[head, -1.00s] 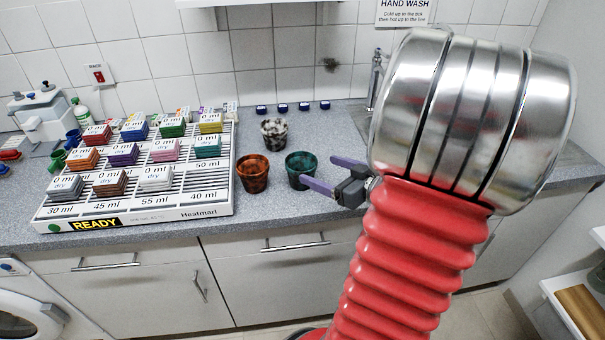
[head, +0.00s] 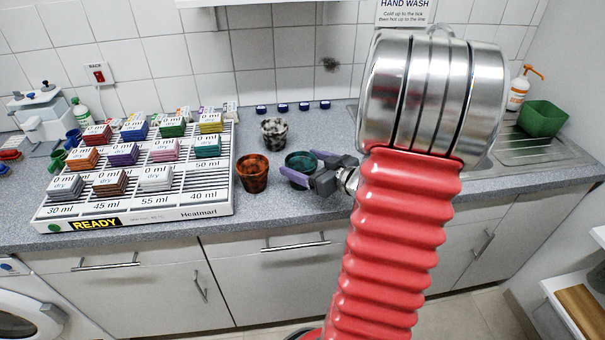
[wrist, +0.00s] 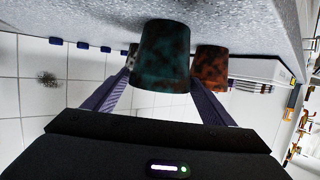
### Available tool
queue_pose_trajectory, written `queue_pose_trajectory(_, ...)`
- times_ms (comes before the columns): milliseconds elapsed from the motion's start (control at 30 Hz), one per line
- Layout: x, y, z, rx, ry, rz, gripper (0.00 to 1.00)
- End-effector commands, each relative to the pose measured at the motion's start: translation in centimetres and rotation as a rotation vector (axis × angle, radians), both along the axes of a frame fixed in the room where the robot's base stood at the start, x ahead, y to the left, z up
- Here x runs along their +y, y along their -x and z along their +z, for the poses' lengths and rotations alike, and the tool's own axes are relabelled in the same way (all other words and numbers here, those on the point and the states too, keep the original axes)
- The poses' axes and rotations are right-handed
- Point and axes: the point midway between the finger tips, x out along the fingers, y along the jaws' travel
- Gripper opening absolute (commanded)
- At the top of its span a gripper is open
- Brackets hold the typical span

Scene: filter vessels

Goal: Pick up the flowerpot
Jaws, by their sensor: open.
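Three small flowerpots stand on the worktop: a dark green mottled pot (head: 299,158), a rust-brown mottled pot (head: 252,175) and a black-and-white mottled pot (head: 274,131) behind them. My gripper (head: 300,165) is open at the green pot, its purple fingers reaching to either side of it. In the wrist view the green pot (wrist: 163,52) stands large and central between the open fingers (wrist: 163,80), with no clear contact visible. The rust-brown pot (wrist: 212,66) is just beyond, near one finger. The black-and-white pot is mostly hidden there.
A white slatted rack (head: 200,205) with coloured blocks stands left of the pots. Several small blue items (head: 283,106) line the back wall. A sink drainer (head: 535,148) with a green tub (head: 543,118) and a bottle (head: 517,90) lies to the right.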

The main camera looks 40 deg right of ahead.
Motion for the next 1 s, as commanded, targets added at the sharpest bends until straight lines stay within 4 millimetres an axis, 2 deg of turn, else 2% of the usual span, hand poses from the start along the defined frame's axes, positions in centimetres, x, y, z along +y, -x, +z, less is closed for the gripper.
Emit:
queue_pose_trajectory(233, 0.0, -0.7, -0.4, 0.0, -0.002, 0.002, 0.77)
queue_pose_trajectory(600, -0.1, -4.5, -2.0, 0.0, -0.001, 0.001, 0.77)
queue_pose_trajectory(1000, -0.2, -4.8, -2.1, 0.0, -0.001, -0.001, 0.77)
